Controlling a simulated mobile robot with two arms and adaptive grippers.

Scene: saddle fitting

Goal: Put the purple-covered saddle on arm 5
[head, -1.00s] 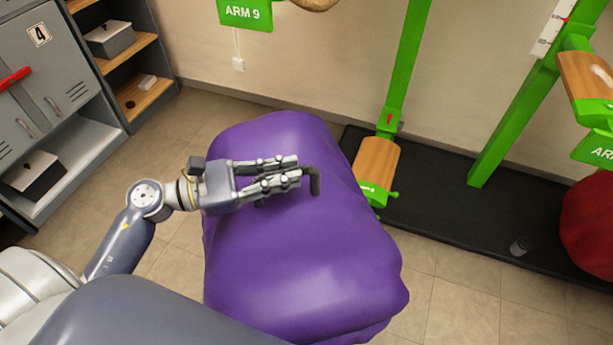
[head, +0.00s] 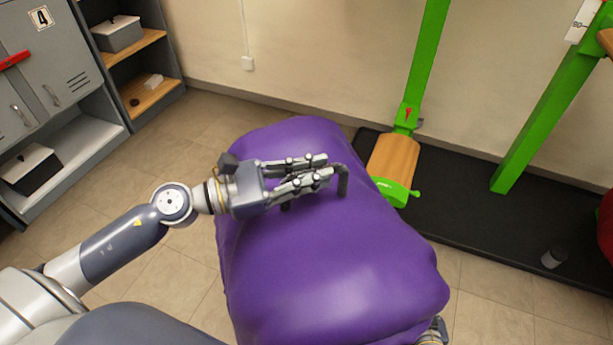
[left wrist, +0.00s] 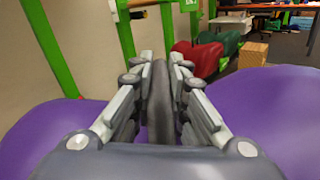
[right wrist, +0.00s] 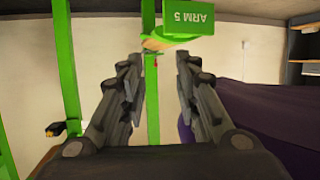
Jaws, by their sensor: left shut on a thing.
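The purple-covered saddle (head: 320,250) fills the lower middle of the head view, held in front of the rack. My left gripper (head: 325,178) is shut on the dark handle (head: 343,182) on the saddle's top. In the left wrist view the handle (left wrist: 160,105) stands between the fingers, with purple cover on both sides. My right gripper (right wrist: 158,75) is open and empty in its wrist view, with the purple cover (right wrist: 270,120) to its right. The saddle mostly hides it in the head view. An upside-down ARM 5 sign (right wrist: 188,18) shows in the right wrist view.
A wood-topped arm (head: 394,157) on a green post stands just beyond the saddle; its label is unreadable. A black base (head: 480,220) carries the posts and a small cup (head: 553,258). Lockers (head: 60,75) and shelves stand at left. Red and green saddles show in the left wrist view (left wrist: 200,58).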

